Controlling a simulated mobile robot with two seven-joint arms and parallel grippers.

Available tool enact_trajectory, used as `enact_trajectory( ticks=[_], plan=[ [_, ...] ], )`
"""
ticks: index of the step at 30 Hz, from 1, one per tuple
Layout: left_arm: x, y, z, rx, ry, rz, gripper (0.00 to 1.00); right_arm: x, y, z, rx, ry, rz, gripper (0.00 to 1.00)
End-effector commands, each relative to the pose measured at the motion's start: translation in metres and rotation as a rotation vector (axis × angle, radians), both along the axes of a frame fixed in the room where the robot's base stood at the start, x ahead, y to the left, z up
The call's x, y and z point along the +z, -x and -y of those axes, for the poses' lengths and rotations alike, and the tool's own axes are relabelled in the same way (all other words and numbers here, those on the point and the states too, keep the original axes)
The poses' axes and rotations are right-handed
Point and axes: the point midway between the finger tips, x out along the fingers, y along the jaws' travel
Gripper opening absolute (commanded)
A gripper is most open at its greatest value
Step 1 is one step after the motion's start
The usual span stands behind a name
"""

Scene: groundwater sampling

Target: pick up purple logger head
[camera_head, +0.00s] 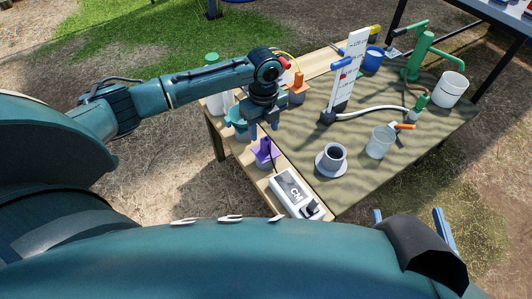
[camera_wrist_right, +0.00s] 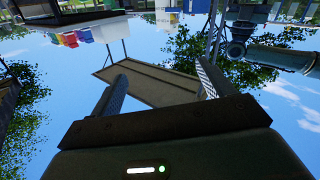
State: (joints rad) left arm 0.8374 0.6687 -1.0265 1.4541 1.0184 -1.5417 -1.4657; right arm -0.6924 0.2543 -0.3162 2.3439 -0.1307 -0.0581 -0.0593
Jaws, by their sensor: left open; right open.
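The purple logger head (camera_head: 262,154) sits at the near left edge of the table, behind the white CM box. My left gripper (camera_head: 263,132) points down just above it, with its fingers apart. The fingers appear close to the top of the purple head; whether they touch it I cannot tell. My right gripper (camera_head: 413,219) is low at the right, off the table's near side. In the right wrist view the right gripper (camera_wrist_right: 160,85) is open and empty.
The white CM box (camera_head: 293,193) lies in front of the purple head. A grey flanged pipe (camera_head: 333,158), a clear beaker (camera_head: 380,142), a white scale board (camera_head: 349,72), a green pump (camera_head: 419,52) and a white bucket (camera_head: 450,89) stand on the table. An orange part (camera_head: 297,92) stands behind my left gripper.

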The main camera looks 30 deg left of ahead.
Motion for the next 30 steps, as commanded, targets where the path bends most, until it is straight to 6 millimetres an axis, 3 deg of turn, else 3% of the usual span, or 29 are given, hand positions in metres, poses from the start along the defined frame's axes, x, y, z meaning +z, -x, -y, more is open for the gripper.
enact_trajectory(
  ticks=[5,15,24,30],
  plan=[
    [-0.013,0.000,0.001,0.000,0.000,0.002,0.49,-0.001,0.000,-0.002,0.010,-0.004,0.034,0.80],
    [-0.059,0.001,0.005,0.000,0.001,0.002,0.49,-0.001,0.004,-0.011,0.053,-0.032,0.155,0.80],
    [-0.061,0.001,0.005,-0.001,0.000,0.002,0.49,0.001,0.004,-0.011,0.055,-0.038,0.157,0.80],
    [-0.061,0.001,0.005,-0.001,0.000,0.002,0.33,0.001,0.004,-0.011,0.055,-0.038,0.156,0.80]
  ],
)
